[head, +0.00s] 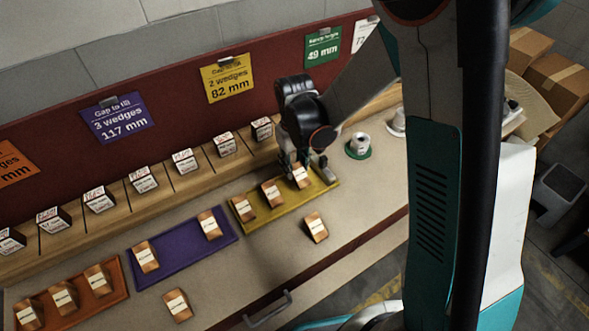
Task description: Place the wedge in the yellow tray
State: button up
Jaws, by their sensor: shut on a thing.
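The yellow tray (306,199) lies on the bench right of the middle of the view. A brown wedge with a white label (243,209) sits at its left end, and a second wedge (272,193) sits beside it. My gripper (304,166) points down over the right part of the tray. It is shut on a third labelled wedge (300,177). I cannot tell whether this wedge touches the tray floor. The fingers hide part of it.
A purple tray (180,250) holds two wedges, and an orange tray (114,291) holds several. Loose wedges lie in front, one near the yellow tray (316,227) and one below the purple tray (178,305). Behind runs a wooden rack (160,200) with labelled blocks.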

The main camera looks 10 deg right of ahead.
jog(key=shift+f, duration=0.95)
jog(key=shift+f+b, duration=0.2)
jog(key=shift+b, duration=0.15)
jog(key=o, duration=1)
jog(key=shift+r, duration=0.2)
